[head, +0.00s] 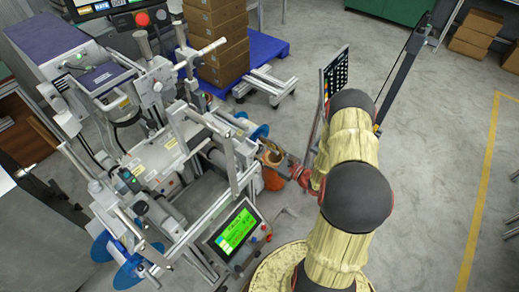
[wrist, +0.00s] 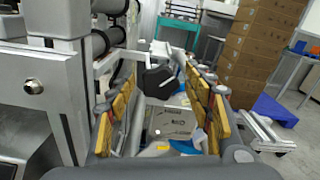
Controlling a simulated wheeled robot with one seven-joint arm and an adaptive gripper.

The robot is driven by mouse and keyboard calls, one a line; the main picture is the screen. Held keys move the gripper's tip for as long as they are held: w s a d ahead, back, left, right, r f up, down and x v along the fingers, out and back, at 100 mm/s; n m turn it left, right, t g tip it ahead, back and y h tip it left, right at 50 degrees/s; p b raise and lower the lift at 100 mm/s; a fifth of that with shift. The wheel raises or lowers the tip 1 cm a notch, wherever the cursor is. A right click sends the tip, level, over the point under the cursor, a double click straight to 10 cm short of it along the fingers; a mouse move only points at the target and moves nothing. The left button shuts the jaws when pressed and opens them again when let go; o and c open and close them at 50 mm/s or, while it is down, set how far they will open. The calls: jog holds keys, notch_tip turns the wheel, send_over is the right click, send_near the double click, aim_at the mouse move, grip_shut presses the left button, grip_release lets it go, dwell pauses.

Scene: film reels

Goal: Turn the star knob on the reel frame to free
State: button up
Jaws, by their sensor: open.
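A black star knob (wrist: 158,81) with a pale line on its face shows in the wrist view, beside a light grey bracket. It appears between my gripper's yellow-padded fingers; whether they touch it I cannot tell. My gripper (wrist: 160,95) is open, with one set of fingers on each side. In the head view my gripper (head: 272,158) is small, at the right side of the silver reel frame (head: 232,160). I cannot make out the knob there. No free or locked marking is readable.
A tilted control panel with a green screen (head: 236,231) stands at the frame's near right. Blue reels (head: 128,272) are at its lower left. A box stack (head: 215,45) stands on a blue pallet (head: 268,46) behind. Grey floor on the right is largely clear.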

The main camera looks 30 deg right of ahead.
jog(key=v, duration=1.1)
jog(key=shift+s, duration=0.3)
jog(key=shift+d, duration=0.1)
